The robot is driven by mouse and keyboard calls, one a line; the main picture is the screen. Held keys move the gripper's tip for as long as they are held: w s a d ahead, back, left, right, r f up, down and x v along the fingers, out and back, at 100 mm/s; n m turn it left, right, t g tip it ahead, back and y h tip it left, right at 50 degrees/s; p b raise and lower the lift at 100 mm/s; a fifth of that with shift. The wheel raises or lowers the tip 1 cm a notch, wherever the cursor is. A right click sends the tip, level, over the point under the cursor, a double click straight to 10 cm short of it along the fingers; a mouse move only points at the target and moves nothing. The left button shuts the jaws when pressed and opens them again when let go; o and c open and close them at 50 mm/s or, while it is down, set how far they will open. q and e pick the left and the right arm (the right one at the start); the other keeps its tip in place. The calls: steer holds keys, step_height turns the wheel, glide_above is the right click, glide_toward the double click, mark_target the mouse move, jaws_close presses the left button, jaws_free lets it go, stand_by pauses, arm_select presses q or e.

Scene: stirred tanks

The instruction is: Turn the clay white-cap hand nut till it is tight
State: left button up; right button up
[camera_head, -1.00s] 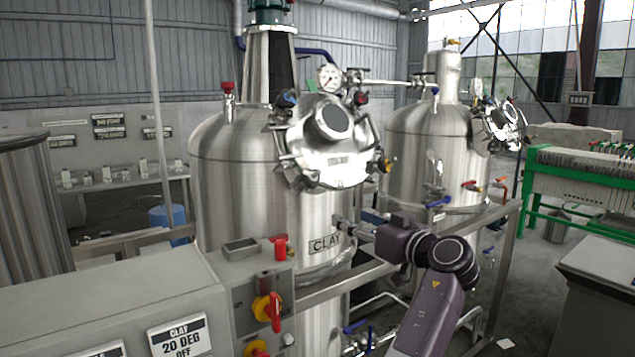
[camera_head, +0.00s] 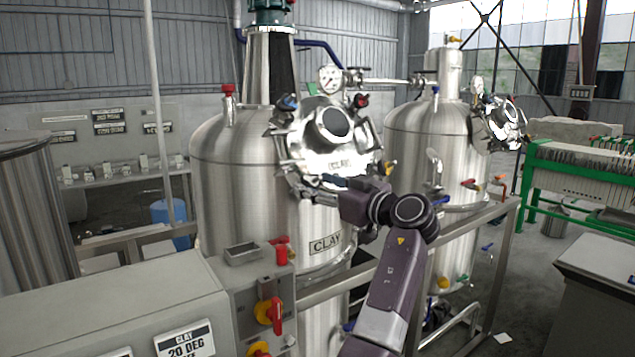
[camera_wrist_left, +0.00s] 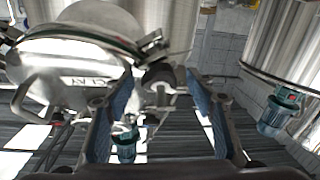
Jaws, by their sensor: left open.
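The clay tank (camera_head: 235,165) is a steel vessel with a "CLAY" plate. Its round, shiny manway lid (camera_head: 335,155) has several hand nuts around the rim, with blue (camera_head: 288,102), red (camera_head: 361,100) and yellow (camera_head: 391,167) caps visible. I cannot clearly make out the white cap. My left gripper (camera_head: 328,184) is at the lid's lower edge, partly hidden by its wrist. In the left wrist view the lid looks upside down. The blue-padded fingers (camera_wrist_left: 160,105) are spread apart, with a dark knob and pale metal fittings (camera_wrist_left: 158,75) beyond or between them; contact cannot be told. My right gripper is not in view.
A control box with red-yellow switches (camera_head: 268,312) stands in front, left of my arm. A steel rail (camera_head: 320,290) crosses before the tank. A second tank (camera_head: 410,150) stands to the right, and a green-framed filter press (camera_head: 585,170) is farther right.

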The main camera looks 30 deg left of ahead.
arm_select(q)
steer(key=shift+c, duration=0.2)
steer(key=c, duration=1.1)
